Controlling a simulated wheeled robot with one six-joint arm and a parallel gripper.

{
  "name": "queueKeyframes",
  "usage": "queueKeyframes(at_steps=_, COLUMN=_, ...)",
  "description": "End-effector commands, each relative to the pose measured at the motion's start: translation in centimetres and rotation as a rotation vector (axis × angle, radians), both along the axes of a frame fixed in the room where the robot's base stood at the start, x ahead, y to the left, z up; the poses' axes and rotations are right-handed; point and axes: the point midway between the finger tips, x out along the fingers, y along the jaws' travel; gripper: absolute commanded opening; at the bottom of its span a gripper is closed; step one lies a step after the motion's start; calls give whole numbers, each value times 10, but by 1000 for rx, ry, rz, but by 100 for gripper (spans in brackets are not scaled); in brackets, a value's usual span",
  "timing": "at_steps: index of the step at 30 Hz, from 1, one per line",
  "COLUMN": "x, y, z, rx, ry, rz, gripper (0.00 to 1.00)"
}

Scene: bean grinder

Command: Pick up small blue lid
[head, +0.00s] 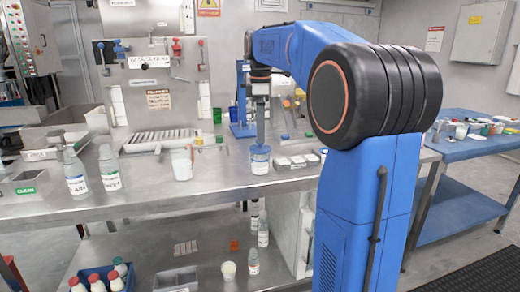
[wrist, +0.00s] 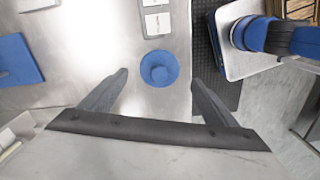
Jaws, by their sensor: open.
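The small blue lid (wrist: 160,68) is round with a raised knob in its middle. In the wrist view it lies ahead of and between the two fingers of my open gripper (wrist: 158,77), with clear gaps on both sides. In the head view my gripper (head: 261,117) points down over a blue-topped container (head: 260,161) with a white label, near the front edge of the steel table. The gripper looks above the lid, not touching it. The exact height gap is hard to tell.
White labelled blocks (head: 297,161) lie right of the container. A white jar (head: 182,164) and bottles (head: 76,176) stand to the left on the steel table (head: 150,205). A blue side table (head: 468,150) holds small items. The table edge is close to the lid.

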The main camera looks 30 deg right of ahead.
Motion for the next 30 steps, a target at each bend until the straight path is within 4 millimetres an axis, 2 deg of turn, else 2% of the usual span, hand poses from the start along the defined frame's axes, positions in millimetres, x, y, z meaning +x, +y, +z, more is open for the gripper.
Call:
queueKeyframes(at_steps=10, x=0, y=0, z=-43, rx=1, ry=1, rz=0, gripper=82)
queueKeyframes(at_steps=20, x=1, y=0, z=-48, rx=-1, ry=-1, rz=0, gripper=82)
queueKeyframes(at_steps=25, x=1, y=0, z=-48, rx=0, ry=0, rz=0, gripper=41)
queueKeyframes(at_steps=26, x=1, y=0, z=-48, rx=0, ry=0, rz=0, gripper=38)
queueKeyframes(at_steps=30, x=1, y=0, z=-48, rx=0, ry=0, rz=0, gripper=38)
